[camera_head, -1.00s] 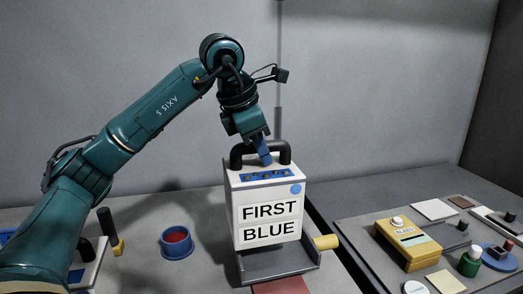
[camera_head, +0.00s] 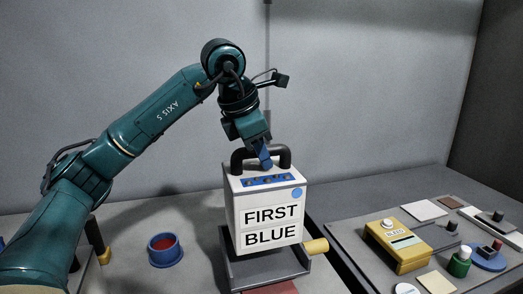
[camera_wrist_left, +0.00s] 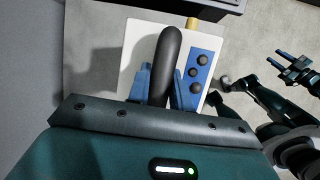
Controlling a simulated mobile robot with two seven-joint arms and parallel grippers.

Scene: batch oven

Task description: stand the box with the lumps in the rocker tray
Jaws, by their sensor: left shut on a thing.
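A white box (camera_head: 264,210) marked FIRST BLUE stands upright, with a blue strip of several dark lumps (camera_head: 268,180) on its top. My left gripper (camera_head: 265,163) is shut on the box's black arched handle (camera_head: 284,158). In the left wrist view, its blue fingers (camera_wrist_left: 160,88) lie either side of the handle. The grey rocker tray (camera_head: 268,270), with a yellow side handle (camera_head: 316,245), is under the box. The box hides part of it, and I cannot tell whether they touch. My right gripper (camera_wrist_left: 290,62) shows small in the left wrist view, its fingers apart.
A blue cup (camera_head: 165,252) with red inside stands left of the tray. A dark-and-yellow tool (camera_head: 98,243) is farther left. Right of a gap, a dark bench holds a yellow device (camera_head: 402,250), a green knob (camera_head: 460,262) and several flat pads. The back wall is bare.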

